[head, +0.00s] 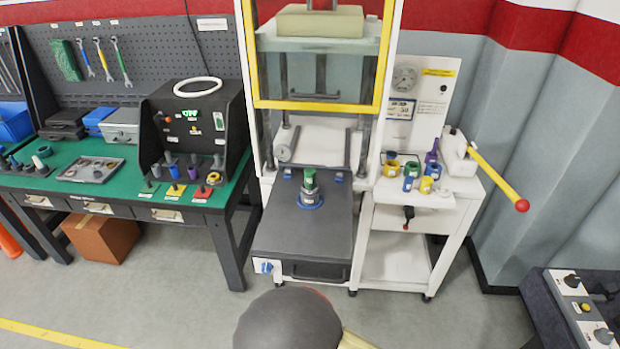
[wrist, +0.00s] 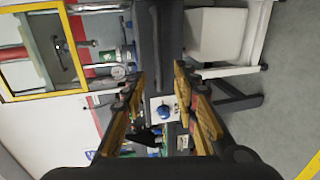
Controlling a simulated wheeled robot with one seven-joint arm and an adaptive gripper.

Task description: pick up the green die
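A green die (head: 309,180) stands upright on the dark flat bed (head: 320,222) of the white press in the head view. A grey collar and a blue ring (head: 310,200) surround its lower part. In the wrist view, which is turned on its side, my gripper (wrist: 159,73) is open, with its tan-padded fingers spread wide and nothing between them. The drawer front with its handle and a blue knob (wrist: 165,112) shows beyond the fingers. My gripper's fingers are not visible in the head view.
A yellow-framed guard (head: 318,104) hangs above the bed. Coloured rings (head: 411,169) and a lever with a red end (head: 522,205) are on the right stand. A green-topped bench (head: 50,183) with test parts stands left. The floor in front is open.

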